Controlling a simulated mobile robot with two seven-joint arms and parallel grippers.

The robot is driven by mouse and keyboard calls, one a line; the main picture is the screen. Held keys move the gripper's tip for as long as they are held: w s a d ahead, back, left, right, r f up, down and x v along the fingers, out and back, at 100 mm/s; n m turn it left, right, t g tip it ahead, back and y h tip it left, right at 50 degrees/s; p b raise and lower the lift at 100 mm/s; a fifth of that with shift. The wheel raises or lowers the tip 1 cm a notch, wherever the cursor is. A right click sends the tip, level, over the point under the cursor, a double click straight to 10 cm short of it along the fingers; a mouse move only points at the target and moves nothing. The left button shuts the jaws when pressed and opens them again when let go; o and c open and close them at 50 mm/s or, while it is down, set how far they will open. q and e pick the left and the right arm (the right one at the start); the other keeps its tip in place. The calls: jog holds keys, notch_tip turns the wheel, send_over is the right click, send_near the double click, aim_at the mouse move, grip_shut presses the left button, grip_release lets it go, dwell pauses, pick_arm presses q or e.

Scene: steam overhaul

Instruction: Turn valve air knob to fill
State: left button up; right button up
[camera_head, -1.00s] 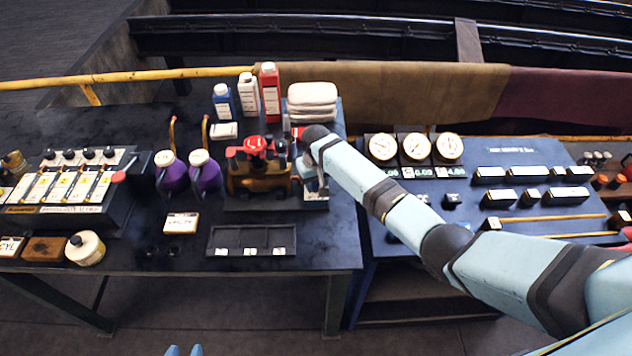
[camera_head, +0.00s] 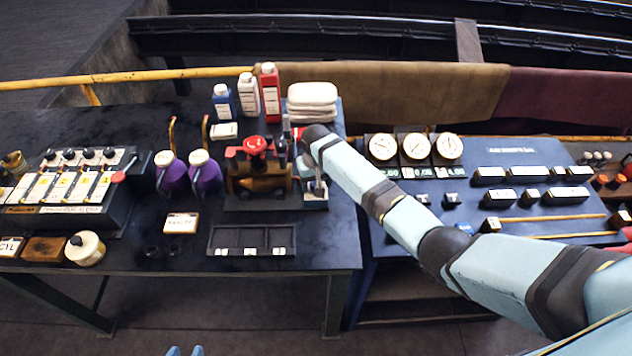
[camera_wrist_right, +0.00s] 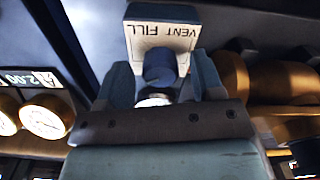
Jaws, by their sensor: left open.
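The valve air knob (camera_wrist_right: 160,68) is dark, with a pale plate (camera_wrist_right: 162,36) marked VENT and FILL behind it in the right wrist view. My right gripper (camera_wrist_right: 162,80) has a finger on each side of the knob, with narrow gaps visible. In the head view my right arm comes in from the right, and its gripper (camera_head: 313,172) is over the right end of the brass valve block (camera_head: 258,182); its fingers are partly hidden. My left gripper (camera_head: 184,351) shows only its blue tips at the bottom edge, apart and empty, away from the bench.
A red handwheel (camera_head: 255,145) tops the valve block. Purple jugs (camera_head: 204,172) stand left of it, bottles (camera_head: 270,90) and folded cloths (camera_head: 312,98) behind. A black tray (camera_head: 252,240) lies in front. Gauges (camera_head: 416,146) stand to the right, beyond my right arm.

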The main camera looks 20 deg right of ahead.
notch_tip(320, 180, up, 14)
jog(key=b, duration=0.1)
jog(key=shift+b, duration=0.4)
dwell(0.3)
